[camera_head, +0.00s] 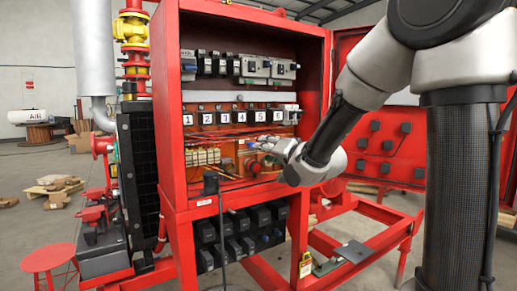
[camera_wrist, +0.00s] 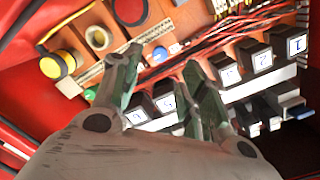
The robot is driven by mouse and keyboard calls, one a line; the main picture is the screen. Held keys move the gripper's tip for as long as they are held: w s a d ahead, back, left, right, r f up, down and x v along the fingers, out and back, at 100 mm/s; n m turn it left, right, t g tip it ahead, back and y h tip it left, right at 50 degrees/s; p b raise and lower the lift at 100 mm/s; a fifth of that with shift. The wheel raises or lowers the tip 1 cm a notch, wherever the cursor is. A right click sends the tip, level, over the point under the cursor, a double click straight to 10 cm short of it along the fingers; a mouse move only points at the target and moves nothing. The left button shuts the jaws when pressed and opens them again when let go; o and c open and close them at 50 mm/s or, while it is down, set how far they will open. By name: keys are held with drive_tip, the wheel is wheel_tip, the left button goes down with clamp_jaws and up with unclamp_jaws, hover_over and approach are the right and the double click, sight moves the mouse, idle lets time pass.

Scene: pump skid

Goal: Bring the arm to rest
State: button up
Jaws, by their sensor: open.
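My gripper (camera_wrist: 162,66) is open in the wrist view, with its two fingers apart and nothing seen between them but the panel behind. In the head view my gripper (camera_head: 268,146) reaches from the right into the open red cabinet (camera_head: 317,70). It is in front of the lower part of the panel, below the numbered row. My arm is bent and extended toward the cabinet. Whether the fingertips touch anything cannot be told.
Numbered black modules (camera_head: 223,117) line the cabinet, and they show in the wrist view (camera_wrist: 228,67). The open red door (camera_head: 380,140) stands behind my arm. Red frame rails (camera_head: 375,235) run below.

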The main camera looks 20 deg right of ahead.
drive_tip(key=shift+v, duration=1.15)
